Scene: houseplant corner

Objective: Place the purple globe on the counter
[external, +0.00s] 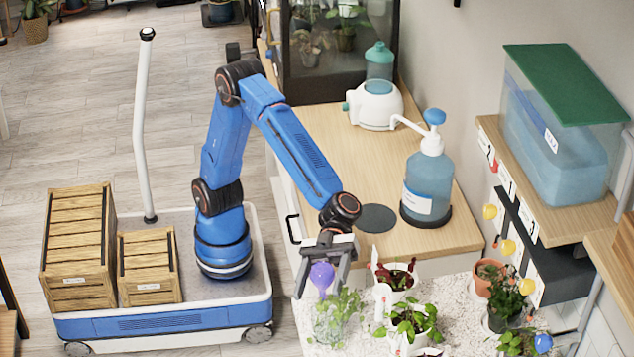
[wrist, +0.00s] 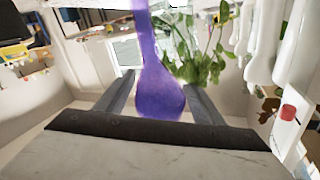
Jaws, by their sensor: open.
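The purple globe (external: 322,276) is a round bulb with a long stem, above the glass jar plant at the near edge of the speckled counter. In the wrist view the purple globe (wrist: 160,98) stands between the two fingers, its stem running out of the top of the picture. My gripper (external: 322,277) is open around the globe; in the wrist view my gripper (wrist: 157,95) shows a finger on each side. Whether either finger touches it I cannot tell. The speckled counter (external: 310,342) is below, and the globe's stem is partly hidden by leaves in the external view.
Potted plants (external: 410,322) crowd the counter beside the globe. A wooden counter (external: 330,130) behind holds a blue pump bottle (external: 428,185), a dark round mat (external: 376,218) and a white sprayer (external: 375,105). A shelf with a water tank (external: 560,150) stands at the right.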

